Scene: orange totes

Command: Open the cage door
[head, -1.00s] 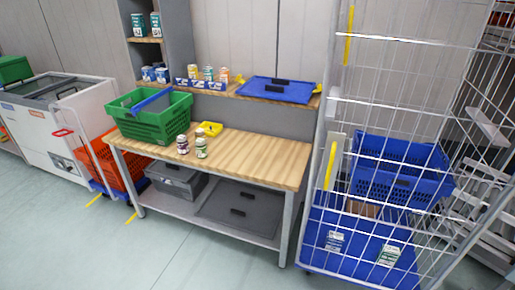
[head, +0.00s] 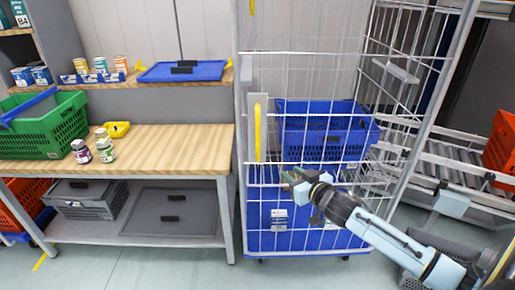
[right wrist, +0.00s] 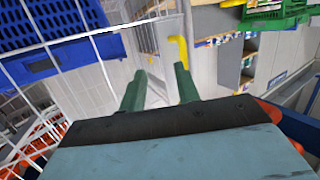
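The wire cage (head: 243,215) stands right of the workbench, its front mesh facing me. A yellow upright handle (head: 257,132) is at the left of its front, on a pale plate. My right gripper (head: 301,192) is in front of the mesh, right of and below the handle. In the right wrist view its green fingers (right wrist: 159,88) are apart with nothing between them. The yellow handle (right wrist: 179,50) shows beyond the fingertips, apart from them. The door appears shut. My left gripper is not in view.
Inside the cage are a blue basket (head: 325,137) and small boxes low down. The workbench (head: 165,140) at left holds a green basket (head: 45,130) and jars. A roller conveyor (head: 455,155) stands at right. Floor in front of the cage is clear at left.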

